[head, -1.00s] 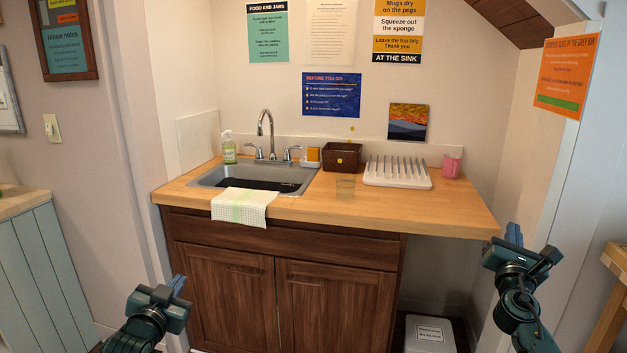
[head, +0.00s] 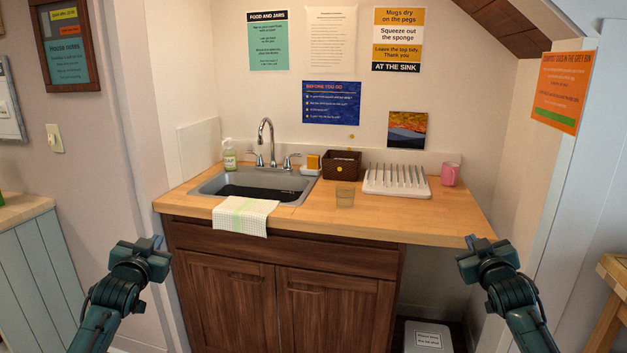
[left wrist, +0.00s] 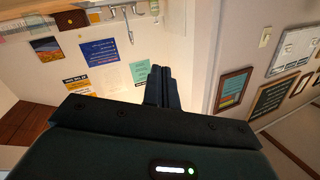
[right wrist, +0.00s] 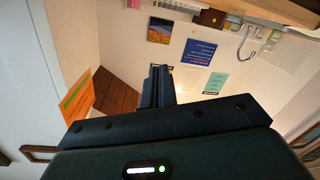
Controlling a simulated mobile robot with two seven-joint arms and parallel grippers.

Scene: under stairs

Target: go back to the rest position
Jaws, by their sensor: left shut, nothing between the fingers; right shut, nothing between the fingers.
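My left gripper (head: 157,241) is raised in front of the cabinet at the lower left of the head view. It is shut and empty, and its closed fingers also show in the left wrist view (left wrist: 158,86). My right gripper (head: 470,240) is raised at the lower right, in front of the counter's right end. It is shut and empty, and its closed fingers show in the right wrist view (right wrist: 156,84). Both grippers are apart from the counter's things.
The wooden counter (head: 400,219) holds a sink (head: 213,186), a towel (head: 243,216) over its front edge, a glass (head: 345,197), a brown basket (head: 341,167), a peg rack (head: 396,184) and a pink mug (head: 449,174). A grey bin (head: 428,338) stands below right.

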